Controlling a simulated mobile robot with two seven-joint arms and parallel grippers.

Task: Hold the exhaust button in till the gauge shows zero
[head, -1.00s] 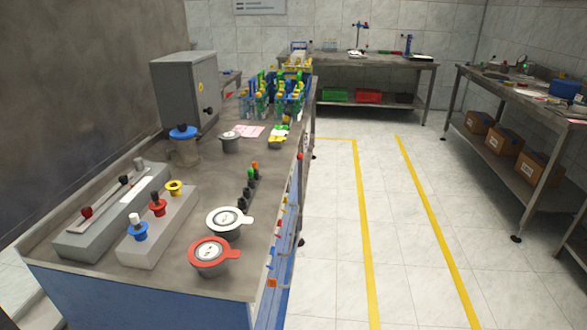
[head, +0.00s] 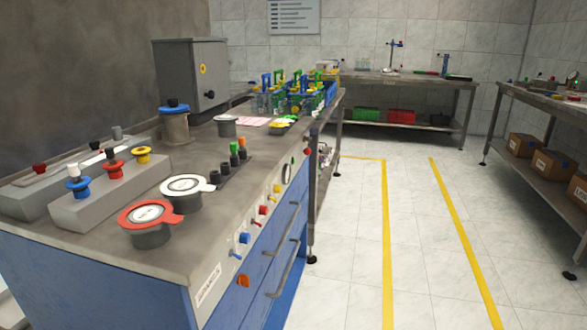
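The exhaust button cannot be told for certain. On the front face of the blue workbench (head: 130,285), near its far corner, is a small red button (head: 307,152). Close to it on the same panel is a dark-rimmed round dial (head: 287,170), seen very edge-on, which may be the gauge; its needle and reading cannot be made out. Nearer along the panel are a red knob (head: 264,210), a blue knob (head: 244,238) and an orange knob (head: 243,281). Neither of my grippers is in view.
On the bench top stand a red-rimmed pot (head: 150,232), a white-rimmed pot (head: 182,198), a grey block with coloured knobs (head: 120,195) and a grey cabinet (head: 195,80). Metal handles (head: 284,250) stick out of the bench front. The tiled floor (head: 345,240) to the right is clear.

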